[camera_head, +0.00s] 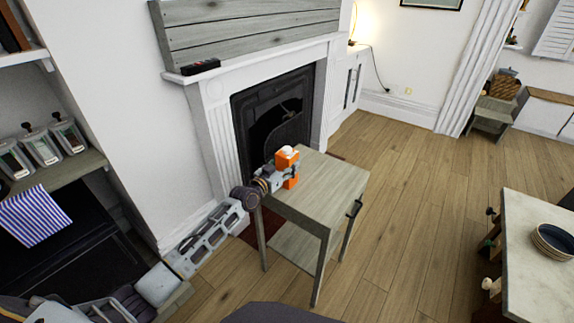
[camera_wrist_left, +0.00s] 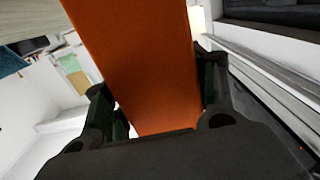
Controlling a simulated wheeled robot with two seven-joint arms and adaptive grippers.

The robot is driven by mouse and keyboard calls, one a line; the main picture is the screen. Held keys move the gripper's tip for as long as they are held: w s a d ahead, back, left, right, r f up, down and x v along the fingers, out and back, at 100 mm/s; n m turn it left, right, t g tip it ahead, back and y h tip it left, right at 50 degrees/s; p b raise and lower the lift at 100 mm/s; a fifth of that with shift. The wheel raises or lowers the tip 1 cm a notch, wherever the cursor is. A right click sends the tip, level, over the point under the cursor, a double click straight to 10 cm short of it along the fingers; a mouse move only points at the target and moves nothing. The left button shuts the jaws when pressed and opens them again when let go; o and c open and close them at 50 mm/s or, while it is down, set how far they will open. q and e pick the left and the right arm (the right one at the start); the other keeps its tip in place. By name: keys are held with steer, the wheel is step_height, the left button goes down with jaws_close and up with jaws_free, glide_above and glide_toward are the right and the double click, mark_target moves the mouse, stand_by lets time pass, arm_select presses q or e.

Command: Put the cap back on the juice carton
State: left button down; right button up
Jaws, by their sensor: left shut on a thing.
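The orange juice carton (camera_head: 288,164) stands upright on the small grey wooden side table (camera_head: 335,182), near its far left corner. A small white piece (camera_head: 288,152) shows at the carton's top; I cannot tell whether it is the cap or part of the carton. My left gripper (camera_head: 278,176) reaches in from the left and is shut on the carton. In the left wrist view the orange carton (camera_wrist_left: 150,60) fills the space between my two dark fingers. No separate cap can be made out. My right gripper is not in view.
The white fireplace (camera_head: 212,130) stands just behind the table, with a dark remote-like object (camera_head: 200,67) on its mantel. A pale-topped table with a dark bowl (camera_head: 553,243) is at the right. The table's front part is bare, and wooden floor lies open to its right.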

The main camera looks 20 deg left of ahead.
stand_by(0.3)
arm_select(q)
steer(key=shift+c, duration=2.4)
jaws_free()
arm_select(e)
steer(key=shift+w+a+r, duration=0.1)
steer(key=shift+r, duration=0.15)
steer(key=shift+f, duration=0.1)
